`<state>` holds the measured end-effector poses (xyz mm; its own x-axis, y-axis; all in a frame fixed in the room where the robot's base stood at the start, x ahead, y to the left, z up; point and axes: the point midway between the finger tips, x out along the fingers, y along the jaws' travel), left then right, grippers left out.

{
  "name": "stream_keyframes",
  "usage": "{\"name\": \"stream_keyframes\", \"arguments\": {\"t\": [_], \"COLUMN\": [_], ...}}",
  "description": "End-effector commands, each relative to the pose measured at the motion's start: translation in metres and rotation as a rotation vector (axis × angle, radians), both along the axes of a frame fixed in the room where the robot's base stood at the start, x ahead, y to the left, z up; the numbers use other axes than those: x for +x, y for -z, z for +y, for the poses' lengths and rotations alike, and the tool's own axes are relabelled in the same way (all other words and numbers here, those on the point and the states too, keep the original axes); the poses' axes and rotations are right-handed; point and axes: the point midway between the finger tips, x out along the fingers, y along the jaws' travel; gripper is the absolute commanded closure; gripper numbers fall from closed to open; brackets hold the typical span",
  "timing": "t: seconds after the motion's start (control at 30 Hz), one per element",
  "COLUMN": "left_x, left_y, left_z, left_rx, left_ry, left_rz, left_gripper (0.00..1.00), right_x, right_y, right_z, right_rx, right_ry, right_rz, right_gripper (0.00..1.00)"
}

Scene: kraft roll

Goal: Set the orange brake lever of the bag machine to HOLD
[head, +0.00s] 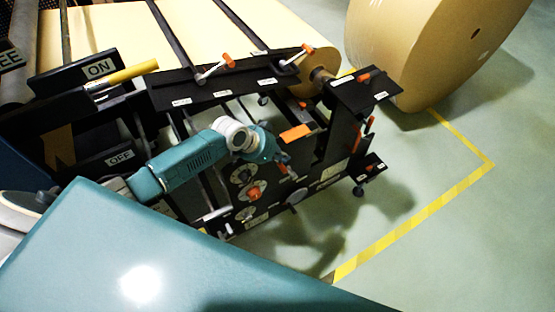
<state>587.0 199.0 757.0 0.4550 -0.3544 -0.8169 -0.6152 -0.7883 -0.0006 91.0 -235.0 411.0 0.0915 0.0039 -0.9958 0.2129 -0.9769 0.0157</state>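The bag machine (335,150) is a black frame with several orange-tipped levers. One lever (225,60) and another lever (305,51) stand on its top plate, and a third lever (363,77) is on the right-hand plate. Small white labels sit beside them, too small to read, so I cannot tell which lever is the brake or its setting. My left gripper (284,166) is low over the machine's front panel, close to small orange parts. I cannot tell whether it touches them or whether its fingers are open. My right gripper is out of view.
An orange block (296,132) and an orange knob (254,193) are near my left gripper. A yellow handle (130,72) lies by an ON label (98,68). A large kraft roll (430,45) stands at the right.

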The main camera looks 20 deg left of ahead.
Motion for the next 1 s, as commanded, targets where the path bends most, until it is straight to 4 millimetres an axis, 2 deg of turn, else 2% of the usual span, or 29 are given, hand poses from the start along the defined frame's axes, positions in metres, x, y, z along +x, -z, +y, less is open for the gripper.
{"name": "stream_keyframes", "arguments": {"t": [0.1, 0.47, 0.77, 1.0], "left_x": [0.003, 0.003, -0.02, -0.02], "left_y": [0.005, 0.005, 0.016, 0.016], "left_z": [-0.002, -0.002, 0.015, 0.015], "left_rx": [0.0, 0.0, 0.001, 0.0], "left_ry": [0.0, 0.0, -0.001, -0.001], "left_rz": [0.0, 0.0, 0.002, 0.0], "left_gripper": [1.0, 1.0, 1.0, 1.0], "right_x": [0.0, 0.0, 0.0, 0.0], "right_y": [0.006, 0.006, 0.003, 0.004], "right_z": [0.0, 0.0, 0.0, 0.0], "right_rx": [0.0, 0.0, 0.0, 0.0], "right_ry": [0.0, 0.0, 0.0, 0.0], "right_rz": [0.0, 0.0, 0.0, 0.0], "right_gripper": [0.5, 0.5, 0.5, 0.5]}}
